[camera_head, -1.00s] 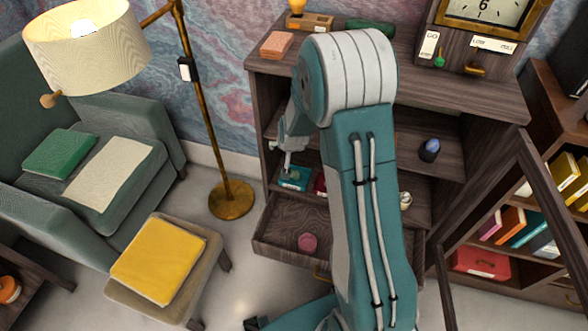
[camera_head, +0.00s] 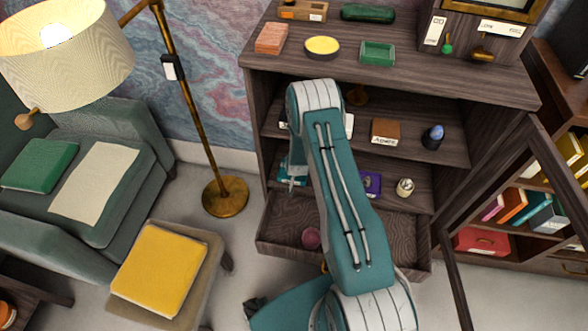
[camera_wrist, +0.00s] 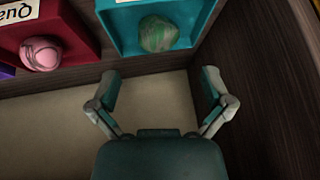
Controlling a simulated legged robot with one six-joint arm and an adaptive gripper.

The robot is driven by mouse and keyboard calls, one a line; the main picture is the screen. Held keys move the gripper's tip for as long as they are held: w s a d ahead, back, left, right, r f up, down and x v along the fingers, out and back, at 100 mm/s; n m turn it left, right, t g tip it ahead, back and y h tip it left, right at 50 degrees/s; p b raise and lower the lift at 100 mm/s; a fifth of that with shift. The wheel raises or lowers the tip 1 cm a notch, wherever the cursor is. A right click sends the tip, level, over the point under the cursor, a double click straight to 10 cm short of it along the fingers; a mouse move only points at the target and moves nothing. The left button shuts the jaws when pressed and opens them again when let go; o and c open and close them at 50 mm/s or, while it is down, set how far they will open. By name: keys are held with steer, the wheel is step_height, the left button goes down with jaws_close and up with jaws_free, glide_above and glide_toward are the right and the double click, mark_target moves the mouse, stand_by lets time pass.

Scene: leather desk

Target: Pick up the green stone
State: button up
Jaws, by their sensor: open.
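The green stone (camera_wrist: 157,33) is a rounded, green-and-grey streaked stone. It sits in an open teal box (camera_wrist: 191,45) at the top of the wrist view. My gripper (camera_wrist: 160,80) is open and empty, its two fingers apart just below the box in that view and not touching the stone. In the head view my arm reaches down into the left side of the shelf cabinet, and the stone is not distinguishable there.
A dark wooden side wall (camera_wrist: 245,70) stands close right of my gripper. A red box (camera_wrist: 78,47) with a pink stone (camera_wrist: 41,53) is to the left. Below the shelf, a drawer (camera_head: 380,237) is open. A floor lamp (camera_head: 226,197) stands left of the cabinet.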

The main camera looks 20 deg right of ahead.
steer(key=shift+x, duration=1.1)
steer(key=x, duration=0.5)
steer(key=shift+s+f, duration=0.1)
steer(key=shift+s, duration=0.15)
steer(key=shift+a, duration=0.1)
steer(key=c, duration=1.1)
